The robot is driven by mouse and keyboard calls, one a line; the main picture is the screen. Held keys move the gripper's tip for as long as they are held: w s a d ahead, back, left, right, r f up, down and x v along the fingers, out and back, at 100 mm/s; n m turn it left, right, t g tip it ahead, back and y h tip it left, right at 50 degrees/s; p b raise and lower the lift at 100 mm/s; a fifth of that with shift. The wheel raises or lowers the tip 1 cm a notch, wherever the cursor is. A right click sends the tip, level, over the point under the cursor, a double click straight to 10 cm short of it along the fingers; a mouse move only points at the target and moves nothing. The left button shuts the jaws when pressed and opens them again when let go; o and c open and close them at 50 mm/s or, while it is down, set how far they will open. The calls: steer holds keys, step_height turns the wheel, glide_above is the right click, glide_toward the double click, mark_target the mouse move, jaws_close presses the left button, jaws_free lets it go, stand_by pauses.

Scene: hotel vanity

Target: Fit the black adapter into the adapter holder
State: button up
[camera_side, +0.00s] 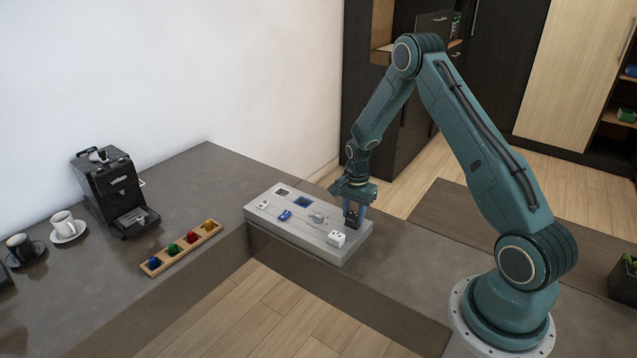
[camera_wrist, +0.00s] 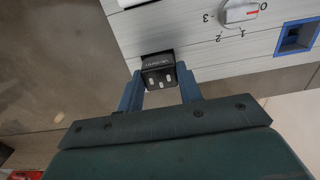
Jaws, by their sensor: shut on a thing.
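The black adapter (camera_wrist: 161,75) is between the two blue fingers of my gripper (camera_wrist: 160,72) in the wrist view. Its face with light slots points toward the camera. A dark square opening in the pale panel shows right at its upper edge; how deep the adapter sits there I cannot tell. In the side view my gripper (camera_side: 355,212) points down over the right end of the long grey holder box (camera_side: 300,243), shut on the black adapter (camera_side: 351,222). The adapter looks upright at the box's top; its lower end is hard to see.
The box top also carries a white adapter (camera_side: 337,239), a blue piece (camera_side: 285,215), a blue-lined recess (camera_side: 302,202) and a dial (camera_wrist: 240,11). A wooden tray with coloured pieces (camera_side: 182,248), a coffee machine (camera_side: 115,192) and cups (camera_side: 67,227) stand left.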

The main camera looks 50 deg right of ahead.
mark_target(353, 215)
steer(key=shift+f, duration=0.4)
steer(key=shift+f, duration=0.1)
steer(key=o, duration=1.1)
steer(key=shift+c, duration=0.2)
step_height(353, 215, up, 14)
steer(key=shift+a, duration=0.1)
stand_by(0.8)
